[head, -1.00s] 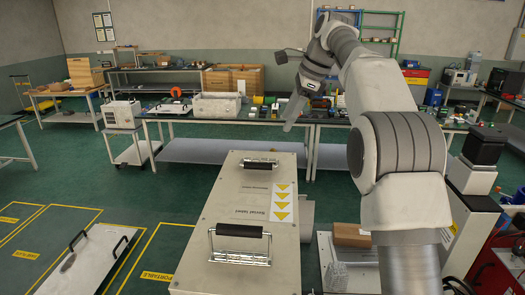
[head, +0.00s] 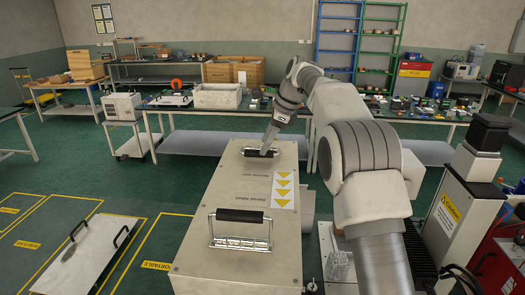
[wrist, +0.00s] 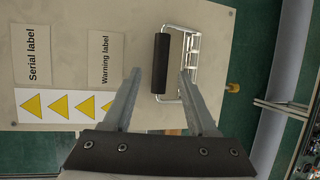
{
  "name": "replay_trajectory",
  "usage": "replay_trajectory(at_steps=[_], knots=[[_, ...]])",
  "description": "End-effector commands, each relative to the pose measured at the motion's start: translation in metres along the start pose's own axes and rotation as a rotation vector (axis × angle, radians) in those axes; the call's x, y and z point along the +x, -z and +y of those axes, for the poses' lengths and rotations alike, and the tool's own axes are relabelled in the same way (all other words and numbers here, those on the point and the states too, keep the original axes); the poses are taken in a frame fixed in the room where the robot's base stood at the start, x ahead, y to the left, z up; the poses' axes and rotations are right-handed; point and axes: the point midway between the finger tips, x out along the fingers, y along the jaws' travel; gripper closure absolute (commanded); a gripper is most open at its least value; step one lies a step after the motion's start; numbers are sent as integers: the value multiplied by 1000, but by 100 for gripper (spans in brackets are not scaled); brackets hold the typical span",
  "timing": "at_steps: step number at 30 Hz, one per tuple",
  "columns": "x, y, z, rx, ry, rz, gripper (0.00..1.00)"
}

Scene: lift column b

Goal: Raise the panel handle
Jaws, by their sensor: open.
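The panel (head: 215,190) is the pale top of a long box in front of me, with two black-gripped metal handles. The far panel handle (head: 252,153) lies at its far end; the near handle (head: 240,216) is at the end closer to me. My gripper (head: 266,152) points down at the far handle and partly hides it. In the wrist view my gripper (wrist: 160,74) is open, with its fingers on either side of the far handle's black grip (wrist: 161,60). The right finger overlaps the wire frame (wrist: 190,45) in the picture. I cannot tell whether either finger touches the handle.
Yellow arrow labels (head: 283,190) mark the box top. A flat plate with two handles (head: 90,255) lies on the floor at left. A workbench (head: 190,108) with a white crate (head: 217,96) stands beyond the box.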

Motion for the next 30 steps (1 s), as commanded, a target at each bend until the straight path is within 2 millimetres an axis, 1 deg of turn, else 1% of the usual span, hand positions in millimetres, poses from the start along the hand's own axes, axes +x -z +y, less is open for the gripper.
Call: replay_trajectory(at_steps=[1, 6, 10, 17, 18, 20, 21, 23, 27, 30], knots=[[9, 0, 0, 0, -2, 0, 42], [26, 0, 0, 0, 0, 0, 42], [32, 0, 0, 0, 0, 0, 42], [32, 0, 0, 0, 1, 0, 42], [32, 0, 0, 0, 1, 0, 45], [32, 0, 0, 0, 1, 0, 56], [32, 0, 0, 0, 1, 0, 64], [32, 0, 0, 0, 1, 0, 74], [32, 0, 0, 0, 1, 0, 100], [32, 0, 0, 0, 1, 0, 100]])
